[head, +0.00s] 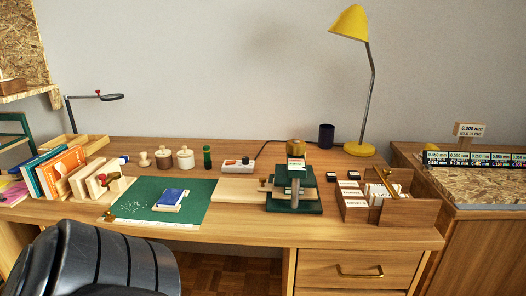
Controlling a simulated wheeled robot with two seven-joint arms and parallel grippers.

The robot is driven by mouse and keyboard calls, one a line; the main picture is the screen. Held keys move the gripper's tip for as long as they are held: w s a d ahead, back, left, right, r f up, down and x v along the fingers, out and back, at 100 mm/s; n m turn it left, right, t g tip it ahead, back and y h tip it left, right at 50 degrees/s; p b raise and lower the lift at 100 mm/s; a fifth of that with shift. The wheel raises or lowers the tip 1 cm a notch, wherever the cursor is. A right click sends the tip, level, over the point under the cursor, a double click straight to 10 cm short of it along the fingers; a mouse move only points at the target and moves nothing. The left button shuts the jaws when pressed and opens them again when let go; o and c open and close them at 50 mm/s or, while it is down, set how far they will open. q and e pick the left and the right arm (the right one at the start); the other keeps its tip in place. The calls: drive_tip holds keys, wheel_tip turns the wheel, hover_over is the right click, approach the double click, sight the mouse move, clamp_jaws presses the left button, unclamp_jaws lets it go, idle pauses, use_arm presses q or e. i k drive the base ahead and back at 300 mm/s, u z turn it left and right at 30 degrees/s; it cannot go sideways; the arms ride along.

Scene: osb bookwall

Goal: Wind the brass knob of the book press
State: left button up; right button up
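The book press (293,203) stands on the desk right of centre. It has a dark green stepped base and a grey metal column. The brass knob (296,147) is at its top, a squat golden cylinder. A pale label block sits just below the knob and hides part of the press. Pale boards lie at the left side of the press. Neither of my grippers is in view, and nothing touches the knob.
A green mat (190,213) with a blue book (172,198) lies left of the press. A yellow lamp (359,149) and dark cup (326,136) stand behind it. A wooden card box (408,208) is to its right. A dark ribbed form (105,262) fills the lower left.

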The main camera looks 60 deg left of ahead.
sight(294, 147)
drive_tip(key=k, duration=0.15)
drive_tip(key=u, duration=1.75)
